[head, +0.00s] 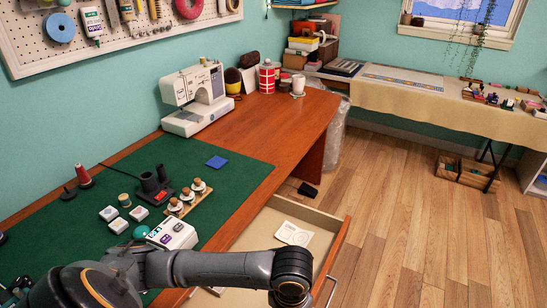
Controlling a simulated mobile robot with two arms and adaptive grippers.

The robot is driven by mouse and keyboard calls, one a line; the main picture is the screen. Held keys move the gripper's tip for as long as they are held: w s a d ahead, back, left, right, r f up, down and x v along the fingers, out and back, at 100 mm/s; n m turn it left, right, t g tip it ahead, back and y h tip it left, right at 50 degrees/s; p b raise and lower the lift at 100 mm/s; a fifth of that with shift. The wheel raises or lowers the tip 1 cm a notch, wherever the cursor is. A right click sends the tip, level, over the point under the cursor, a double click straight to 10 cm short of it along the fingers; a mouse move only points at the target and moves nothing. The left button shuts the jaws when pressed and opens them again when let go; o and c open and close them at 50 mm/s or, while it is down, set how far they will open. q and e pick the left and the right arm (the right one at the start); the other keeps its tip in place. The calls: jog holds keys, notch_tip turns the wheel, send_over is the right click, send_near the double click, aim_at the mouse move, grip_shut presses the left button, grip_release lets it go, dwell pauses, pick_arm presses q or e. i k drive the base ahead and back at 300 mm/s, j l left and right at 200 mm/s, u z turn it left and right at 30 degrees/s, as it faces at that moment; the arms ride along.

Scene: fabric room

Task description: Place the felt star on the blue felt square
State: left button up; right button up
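I cannot make out a felt star anywhere in the head view. One of my arms crosses the bottom of the view from the left, and its far joint is over the open drawer's front part. Neither gripper shows, so I cannot see what they hold.
A sewing machine (197,98) stands behind the mat. A wooden rack with corked jars (187,198), small white blocks (117,225) and a white device (173,236) stand left of the square. The desk drawer (325,228) is open, with white paper (293,234) inside.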

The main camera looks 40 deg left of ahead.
aim_at(217, 162)
jog(key=i+l+u, duration=0.1)
jog(key=i, duration=0.3)
jog(key=i+l+u, duration=0.1)
jog(key=i+l, duration=0.2)
jog(key=i+l+u, duration=0.15)
jog(key=i, duration=0.35)
jog(key=i+u, duration=0.25)
jog(key=u, duration=0.25)
jog(key=i+u, duration=0.25)
jog(key=u, duration=0.2)
jog(key=i+l+u, duration=0.2)
jog(key=u, duration=0.3)
jog(key=i+l+u, duration=0.2)
jog(key=u, duration=0.3)
